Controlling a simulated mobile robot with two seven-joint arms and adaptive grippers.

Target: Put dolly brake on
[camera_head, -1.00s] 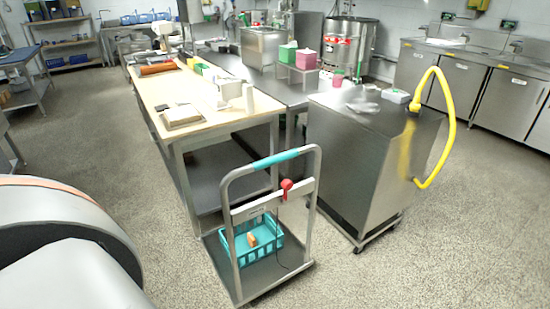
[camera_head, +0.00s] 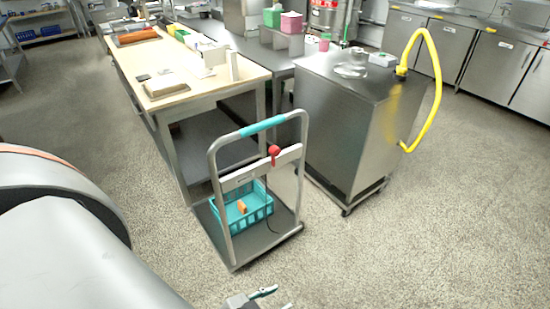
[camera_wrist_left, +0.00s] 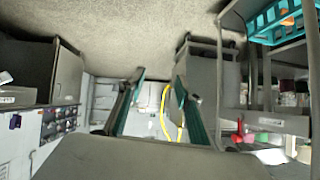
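The dolly (camera_head: 228,243) stands on the floor in the head view, with a grey tube frame and a turquoise grip (camera_head: 262,125) on its handle. A red knob (camera_head: 273,151), apparently the brake control, sits on the crossbar with a thin dark cable hanging below it. I cannot tell its brake state. My left gripper (camera_head: 264,294) shows partly at the bottom edge, in front of the dolly and apart from it. In the left wrist view its two fingers (camera_wrist_left: 161,95) are spread with nothing between them. My right gripper is not in view.
A turquoise basket (camera_head: 258,207) with an orange item rests on the dolly deck. Behind stand a wooden-topped table (camera_head: 190,105) and a steel cabinet on wheels (camera_head: 335,135) with a yellow hose (camera_head: 433,95). The floor in front and right is clear.

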